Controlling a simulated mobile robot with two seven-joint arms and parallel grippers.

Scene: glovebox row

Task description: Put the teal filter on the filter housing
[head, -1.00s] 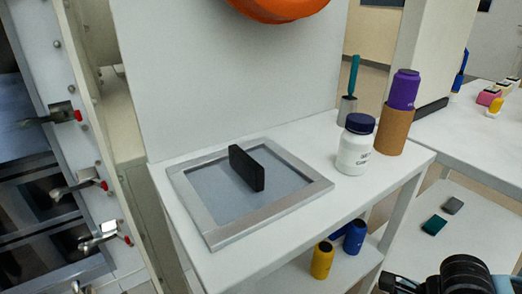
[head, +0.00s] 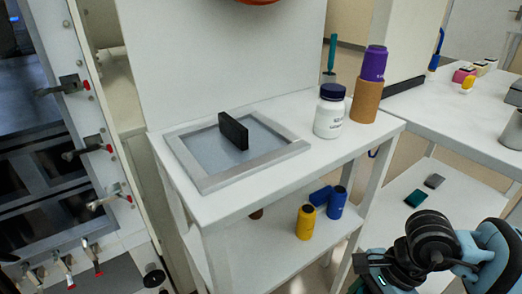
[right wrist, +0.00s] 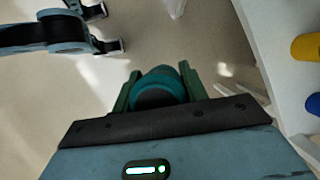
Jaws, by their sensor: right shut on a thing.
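The teal filter (right wrist: 162,92) shows in the right wrist view as a round, ringed piece. My right gripper (right wrist: 163,84) is shut on it, with one green finger on each side. It is held above bare floor, and its underside is hidden. In the head view my right arm is at the lower right; the filter and fingertips cannot be made out there. I cannot identify the filter housing in these frames. My left gripper does not show in the head view.
A white stand (head: 205,208) carries a grey frame (head: 290,150) with a black block (head: 233,131), a white bottle (head: 329,112) and a purple bottle (head: 373,64) in a brown cup. Yellow (head: 305,222) and blue (head: 337,203) bottles are below. A glovebox wall (head: 85,50) stands left.

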